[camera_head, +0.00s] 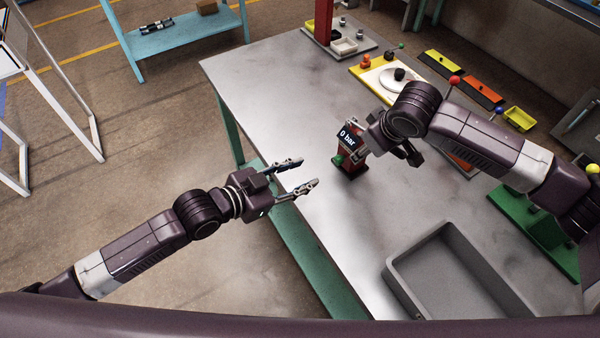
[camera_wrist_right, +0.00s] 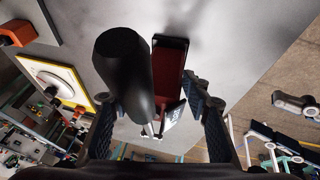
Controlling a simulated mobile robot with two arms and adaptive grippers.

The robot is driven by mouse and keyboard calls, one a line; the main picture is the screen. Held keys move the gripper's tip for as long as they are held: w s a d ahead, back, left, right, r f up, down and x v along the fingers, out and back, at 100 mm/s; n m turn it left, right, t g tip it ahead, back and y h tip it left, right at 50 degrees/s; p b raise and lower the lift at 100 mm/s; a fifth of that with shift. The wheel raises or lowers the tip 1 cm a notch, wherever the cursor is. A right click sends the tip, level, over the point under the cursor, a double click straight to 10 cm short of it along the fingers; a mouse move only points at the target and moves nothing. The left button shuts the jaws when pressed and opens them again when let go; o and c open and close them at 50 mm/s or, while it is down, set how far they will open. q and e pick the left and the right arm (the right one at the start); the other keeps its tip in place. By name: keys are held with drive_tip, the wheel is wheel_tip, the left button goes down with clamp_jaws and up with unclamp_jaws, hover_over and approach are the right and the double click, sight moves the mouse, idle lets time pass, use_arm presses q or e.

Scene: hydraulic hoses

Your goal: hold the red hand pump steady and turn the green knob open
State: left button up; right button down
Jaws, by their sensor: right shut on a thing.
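The red hand pump (camera_head: 352,166) stands on the steel table, with a "0 bar" display (camera_head: 348,137) on top. The green knob (camera_head: 337,160) is on its left side in the head view. My right gripper (camera_head: 362,140) is shut on the pump, partly hiding it. In the right wrist view, the red pump body (camera_wrist_right: 171,68) and a thick black cylinder (camera_wrist_right: 122,72) show between the fingers; the exact contact is hard to see, and the knob does not show. My left gripper (camera_head: 308,174) is open and empty, left of the knob and apart from it.
A grey tray (camera_head: 446,232) lies at the table's front right. The steel table's (camera_head: 270,90) left part is clear.

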drive_tip(key=shift+d+f, duration=0.1)
drive_tip(key=c, duration=1)
unclamp_jaws()
